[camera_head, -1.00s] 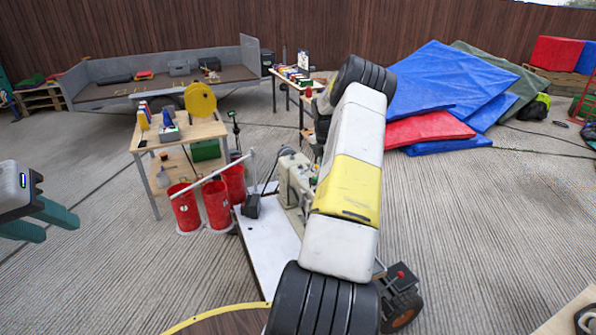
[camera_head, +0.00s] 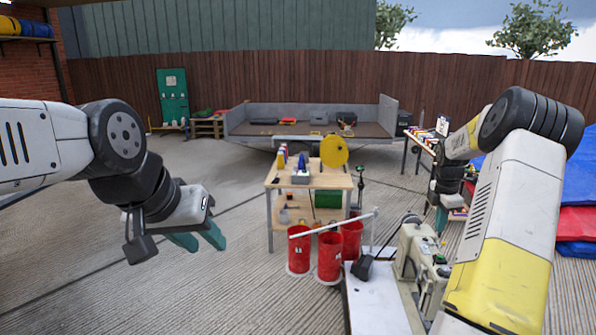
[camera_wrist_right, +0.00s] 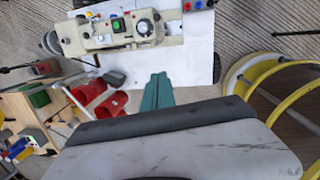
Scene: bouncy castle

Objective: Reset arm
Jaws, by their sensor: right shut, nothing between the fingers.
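My left arm comes in from the left in the head view. Its gripper (camera_head: 199,240) has two teal fingers, which point down and right with a gap between them and nothing held. My right arm stands large at the right of the head view, its elbow raised and its forearm reaching away. Its gripper (camera_head: 441,218) hangs low behind the upper arm and is partly hidden. In the right wrist view the teal fingers of the right gripper (camera_wrist_right: 157,92) lie together, empty, in front of a white board.
A beige machine (camera_head: 420,262) sits on a white board (camera_head: 378,302) below my right gripper. Red buckets (camera_head: 330,256) stand beside it. A wooden table (camera_head: 262,182) with a yellow disc (camera_head: 334,151) is behind. Open concrete lies at the left, below my left gripper.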

